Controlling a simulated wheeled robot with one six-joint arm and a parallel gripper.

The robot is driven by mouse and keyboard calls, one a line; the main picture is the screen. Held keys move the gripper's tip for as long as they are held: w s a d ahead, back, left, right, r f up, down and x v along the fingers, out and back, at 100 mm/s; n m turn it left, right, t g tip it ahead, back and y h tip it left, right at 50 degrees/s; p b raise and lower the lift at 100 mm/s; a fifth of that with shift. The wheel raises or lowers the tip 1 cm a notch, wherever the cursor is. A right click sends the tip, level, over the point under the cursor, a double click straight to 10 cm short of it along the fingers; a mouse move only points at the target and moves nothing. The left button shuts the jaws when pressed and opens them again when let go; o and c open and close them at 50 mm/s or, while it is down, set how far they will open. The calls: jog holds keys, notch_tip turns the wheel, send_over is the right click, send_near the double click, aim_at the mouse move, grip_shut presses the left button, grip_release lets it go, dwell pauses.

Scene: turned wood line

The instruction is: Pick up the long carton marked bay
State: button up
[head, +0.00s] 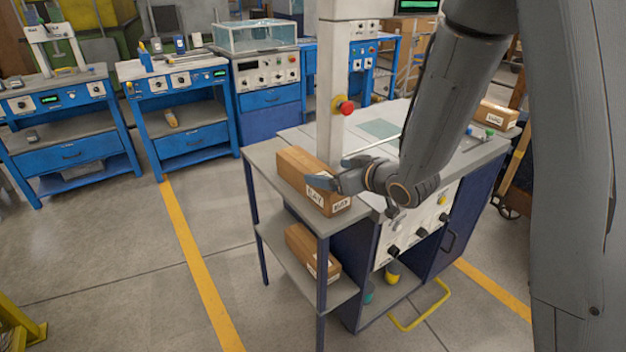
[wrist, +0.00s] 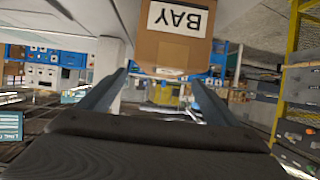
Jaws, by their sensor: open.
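The long brown carton (head: 298,166) marked BAY lies on the grey side shelf top of the workstation in the head view. Its white BAY label is on the end nearest the camera. In the wrist view the carton (wrist: 172,50) shows end-on at the top, with BAY upside down. My gripper (head: 326,174) is at the near end of this carton in the head view and covers part of it. In the wrist view my gripper (wrist: 161,73) is open, its two fingers apart and the carton end showing beyond and above the gap. I cannot tell whether they touch.
A similar carton (head: 312,251) lies on the lower shelf, and another labelled carton (head: 496,115) stands at the workstation's far right. A white post (head: 330,85) with a red button rises behind the BAY carton. Open floor (head: 120,250) lies to the left.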

aim_at(316, 170)
jog(key=shift+x, duration=1.65)
jog(key=x, duration=0.2)
jog(key=p+x, duration=0.1)
jog(key=x, duration=0.1)
jog(key=shift+s+a+r, duration=0.15)
jog(key=shift+a, duration=0.25)
jog(key=shift+w+a+f, duration=0.3)
jog(key=shift+w+a, duration=0.05)
jog(key=shift+w, duration=0.15)
jog(key=shift+c, duration=0.4)
jog(key=c, duration=1.5)
